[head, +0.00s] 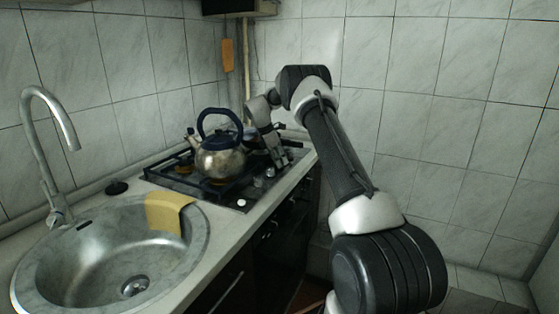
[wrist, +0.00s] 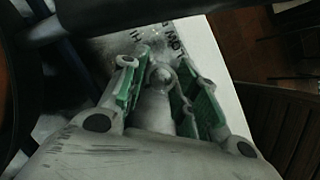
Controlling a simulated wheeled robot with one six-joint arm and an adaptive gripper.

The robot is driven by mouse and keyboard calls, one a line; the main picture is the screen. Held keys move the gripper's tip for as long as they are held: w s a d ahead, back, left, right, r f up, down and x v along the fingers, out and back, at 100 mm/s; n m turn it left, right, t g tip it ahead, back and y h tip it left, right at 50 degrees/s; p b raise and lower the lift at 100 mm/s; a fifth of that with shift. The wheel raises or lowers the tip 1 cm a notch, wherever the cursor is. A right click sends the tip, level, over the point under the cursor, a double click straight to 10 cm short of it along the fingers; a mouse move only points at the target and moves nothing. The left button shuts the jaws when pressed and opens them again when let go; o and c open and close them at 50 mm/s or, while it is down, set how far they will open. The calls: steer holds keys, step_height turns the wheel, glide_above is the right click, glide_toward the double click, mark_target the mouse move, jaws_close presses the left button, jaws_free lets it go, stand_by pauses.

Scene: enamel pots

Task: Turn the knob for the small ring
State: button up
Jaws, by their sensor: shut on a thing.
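The gas hob (head: 228,199) is set in the worktop along the left wall, with a row of pale knobs (head: 258,182) on its front edge. My gripper (head: 278,160) reaches down at the far end of that row. In the wrist view my gripper (wrist: 162,85) has its green-padded fingers around a silvery rounded knob (wrist: 160,76), shut on it. I cannot read the knob's angle. The far rings are hidden by the kettle and my arm, so I cannot tell which is the small ring.
A steel kettle (head: 220,162) with a dark blue handle stands on the hob, close left of my gripper. A sink (head: 30,275) with a yellow cloth (head: 168,214) on its rim is nearer. Tiled walls stand behind and right.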

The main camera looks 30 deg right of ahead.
stand_by(0.5)
steer(key=o, duration=1)
steer(key=v, duration=1.2)
steer(key=shift+w+a, duration=0.1)
